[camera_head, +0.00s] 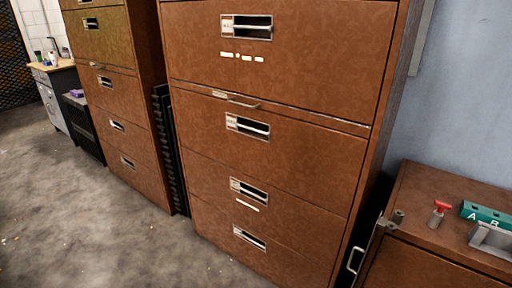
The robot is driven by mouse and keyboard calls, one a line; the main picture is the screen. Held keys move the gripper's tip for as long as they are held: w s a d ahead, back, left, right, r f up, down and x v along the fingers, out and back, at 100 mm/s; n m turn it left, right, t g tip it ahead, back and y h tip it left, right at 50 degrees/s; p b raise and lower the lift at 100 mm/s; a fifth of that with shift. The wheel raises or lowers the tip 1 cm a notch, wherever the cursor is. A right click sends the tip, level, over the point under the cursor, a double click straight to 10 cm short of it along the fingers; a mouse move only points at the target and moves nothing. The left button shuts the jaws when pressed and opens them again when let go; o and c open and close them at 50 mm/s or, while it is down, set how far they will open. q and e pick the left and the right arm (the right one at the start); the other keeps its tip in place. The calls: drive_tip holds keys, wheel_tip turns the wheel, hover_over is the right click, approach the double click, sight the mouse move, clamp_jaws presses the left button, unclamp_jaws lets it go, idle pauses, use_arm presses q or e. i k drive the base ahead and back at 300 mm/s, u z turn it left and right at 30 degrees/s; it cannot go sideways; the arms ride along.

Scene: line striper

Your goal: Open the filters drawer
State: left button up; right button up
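A tall brown filing cabinet (278,165) stands in the middle of the head view, with several drawers stacked in it. All its drawers look shut. The top visible drawer has a recessed metal handle (247,27) and pale label strips (242,56) below it. Lower drawers have similar handles, one in the middle (248,126), one below it (249,190) with a pale strip, and one near the floor (249,238). The labels are too small to read, so I cannot tell which drawer is the filters drawer. Neither of my grippers is in view.
A second brown cabinet (118,105) stands to the left, with a dark rack (170,150) between the two. A low brown cabinet (425,255) at right bears a red-topped item (438,214) and a green lettered block (487,214). Grey floor (80,225) is clear at front left.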

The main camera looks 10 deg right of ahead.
sight(321, 165)
drive_tip(key=u, duration=0.1)
drive_tip(key=k, duration=0.4)
drive_tip(key=z, duration=0.1)
drive_tip(key=i, duration=1.15)
drive_tip(key=u, duration=0.75)
